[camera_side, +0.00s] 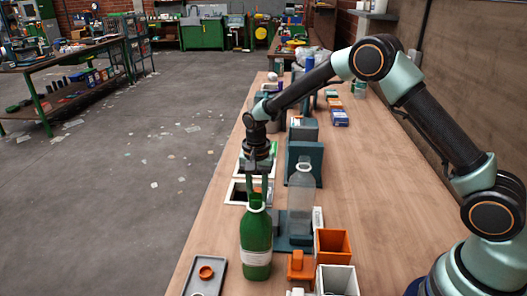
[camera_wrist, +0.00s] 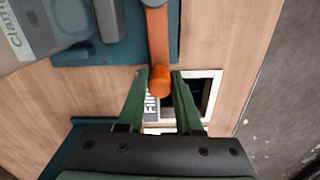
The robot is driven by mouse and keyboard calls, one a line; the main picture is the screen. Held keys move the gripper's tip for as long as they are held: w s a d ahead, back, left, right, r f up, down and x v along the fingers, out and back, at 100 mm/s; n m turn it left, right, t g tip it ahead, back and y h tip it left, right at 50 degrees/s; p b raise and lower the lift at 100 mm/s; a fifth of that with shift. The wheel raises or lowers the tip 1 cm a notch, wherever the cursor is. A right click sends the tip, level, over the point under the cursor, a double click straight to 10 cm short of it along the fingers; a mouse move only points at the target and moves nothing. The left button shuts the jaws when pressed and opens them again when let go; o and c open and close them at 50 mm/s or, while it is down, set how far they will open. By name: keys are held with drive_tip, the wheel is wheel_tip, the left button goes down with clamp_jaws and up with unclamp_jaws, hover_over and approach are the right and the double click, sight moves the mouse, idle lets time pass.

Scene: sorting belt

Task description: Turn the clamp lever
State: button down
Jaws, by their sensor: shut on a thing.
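The clamp lever (camera_wrist: 157,38) is an orange bar in the wrist view, running down from the top edge to a rounded end. My gripper (camera_wrist: 160,76) has its two green fingers on either side of that rounded end, shut on it. A teal base (camera_wrist: 95,48) lies beside the lever in the wrist view. A grey piece with partly cut-off lettering (camera_wrist: 30,30) is at the upper left.
A clear bottle (camera_side: 300,195) stands right of my gripper, before a teal upright block (camera_side: 313,152). A white-framed opening (camera_wrist: 216,82) lies by my fingers. An orange bin (camera_side: 333,246), a white bin (camera_side: 338,280) and a grey tray (camera_side: 214,284) are at the front.

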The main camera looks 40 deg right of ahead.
drive_tip(key=shift+s+d+m, duration=0.2)
drive_tip(key=shift+m, duration=0.1)
idle(0.4)
drive_tip(key=c, duration=0.6)
unclamp_jaws()
drive_tip(key=shift+r, duration=0.1)
wheel_tip(320, 180, up, 12)
